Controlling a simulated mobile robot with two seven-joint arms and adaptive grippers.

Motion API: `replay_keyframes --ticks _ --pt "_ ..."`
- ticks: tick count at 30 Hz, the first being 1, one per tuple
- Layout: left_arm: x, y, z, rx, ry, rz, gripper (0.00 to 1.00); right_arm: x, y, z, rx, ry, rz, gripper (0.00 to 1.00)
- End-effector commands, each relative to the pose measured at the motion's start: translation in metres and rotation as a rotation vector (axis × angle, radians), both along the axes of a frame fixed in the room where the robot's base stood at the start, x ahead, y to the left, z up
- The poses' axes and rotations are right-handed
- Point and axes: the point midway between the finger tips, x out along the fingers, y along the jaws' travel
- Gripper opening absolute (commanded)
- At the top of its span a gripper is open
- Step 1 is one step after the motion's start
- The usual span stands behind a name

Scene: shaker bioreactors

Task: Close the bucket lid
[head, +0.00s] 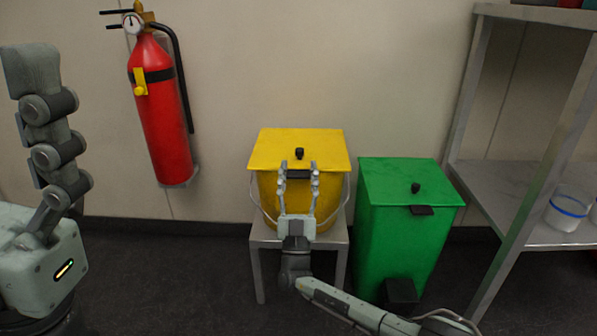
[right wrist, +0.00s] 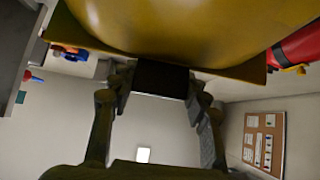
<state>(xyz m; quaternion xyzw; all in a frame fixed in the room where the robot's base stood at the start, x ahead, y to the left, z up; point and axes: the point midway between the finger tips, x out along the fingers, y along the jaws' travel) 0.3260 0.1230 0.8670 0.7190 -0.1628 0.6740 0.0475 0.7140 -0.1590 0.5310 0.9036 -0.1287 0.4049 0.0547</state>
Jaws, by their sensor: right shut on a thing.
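The yellow bucket (head: 268,200) stands on a small grey stand against the wall. Its square yellow lid (head: 272,148), with a black knob (head: 299,154) on top, lies over the bucket's mouth, and I see no clear gap under it. My right gripper (head: 299,172) is at the lid's front edge, shut on the dark tab there. In the right wrist view the black tab (right wrist: 161,78) sits between the two fingers, with the lid's underside (right wrist: 228,72) and the bucket's rounded wall (right wrist: 165,25) beside it. My left gripper is out of view.
A green bin (head: 400,240) with a flat lid stands just right of the bucket. A red fire extinguisher (head: 160,120) hangs on the wall to the left. The floor left of the stand is clear.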

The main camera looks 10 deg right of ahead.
Motion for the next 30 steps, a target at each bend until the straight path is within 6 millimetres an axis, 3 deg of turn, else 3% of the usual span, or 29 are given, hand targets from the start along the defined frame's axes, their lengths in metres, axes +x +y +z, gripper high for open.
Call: replay_keyframes --ticks 1,2,7,20,30 --pt "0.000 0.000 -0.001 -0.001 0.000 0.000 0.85 0.000 -0.001 -0.013 -0.003 0.028 0.000 0.00" --pt "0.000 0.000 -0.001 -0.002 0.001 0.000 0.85 0.000 -0.001 -0.013 -0.003 0.028 0.000 0.49" --pt "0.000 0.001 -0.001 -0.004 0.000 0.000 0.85 0.000 -0.001 -0.013 -0.004 0.027 -0.001 0.69" --pt "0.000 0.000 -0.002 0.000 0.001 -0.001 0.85 -0.004 -0.001 -0.016 -0.004 0.025 -0.001 0.69" --pt "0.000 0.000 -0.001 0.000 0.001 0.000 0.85 -0.046 0.013 -0.061 -0.005 0.020 0.001 0.69"
